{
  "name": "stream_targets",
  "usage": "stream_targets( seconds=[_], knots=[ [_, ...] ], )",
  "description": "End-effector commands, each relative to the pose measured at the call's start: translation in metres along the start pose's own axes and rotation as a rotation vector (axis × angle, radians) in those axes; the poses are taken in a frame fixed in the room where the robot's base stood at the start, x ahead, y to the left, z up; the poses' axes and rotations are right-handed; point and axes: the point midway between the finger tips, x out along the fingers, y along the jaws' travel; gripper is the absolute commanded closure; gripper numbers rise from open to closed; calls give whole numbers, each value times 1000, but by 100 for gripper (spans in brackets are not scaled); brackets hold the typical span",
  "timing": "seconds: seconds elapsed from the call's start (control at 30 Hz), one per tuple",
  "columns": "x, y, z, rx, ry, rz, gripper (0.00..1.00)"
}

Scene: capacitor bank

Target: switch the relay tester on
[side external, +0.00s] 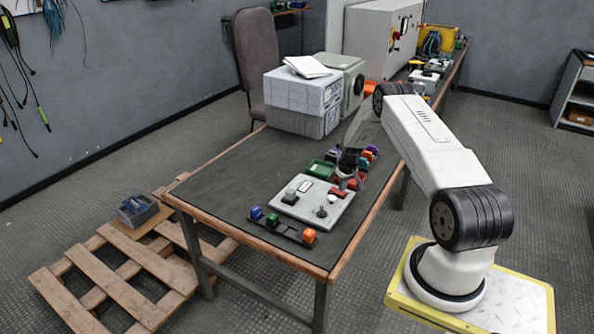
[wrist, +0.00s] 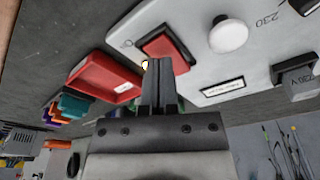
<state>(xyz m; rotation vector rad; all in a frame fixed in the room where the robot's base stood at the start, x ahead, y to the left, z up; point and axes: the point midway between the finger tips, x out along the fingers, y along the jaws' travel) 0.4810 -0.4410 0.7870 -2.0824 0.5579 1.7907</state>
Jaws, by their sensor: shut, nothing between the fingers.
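The relay tester looks to be the light grey panel (side external: 300,211) lying on the dark table; part of it shows in the wrist view (wrist: 195,12). My gripper (wrist: 159,64) is shut and empty. Its fingertips overlap the rocker's near edge in the wrist view; I cannot tell whether they touch. In the side view my gripper (side external: 346,172) is over the panel's far right corner.
A red bin (wrist: 100,80) lies close beside the panel, with more coloured bins beyond it. A green bin (side external: 320,169) stands behind the panel. A rack with coloured pieces (side external: 284,229) lies in front. Grey boxes (side external: 300,100) stand farther back. The table's left part is clear.

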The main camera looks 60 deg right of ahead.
Motion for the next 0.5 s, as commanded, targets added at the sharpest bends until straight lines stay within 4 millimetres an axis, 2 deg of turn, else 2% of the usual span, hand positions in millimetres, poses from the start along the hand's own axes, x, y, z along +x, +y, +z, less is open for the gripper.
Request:
stream_targets(
  seconds=[0.5],
  knots=[
    [-30, 0, -5, 0, 1, 1, 100]
  ],
)
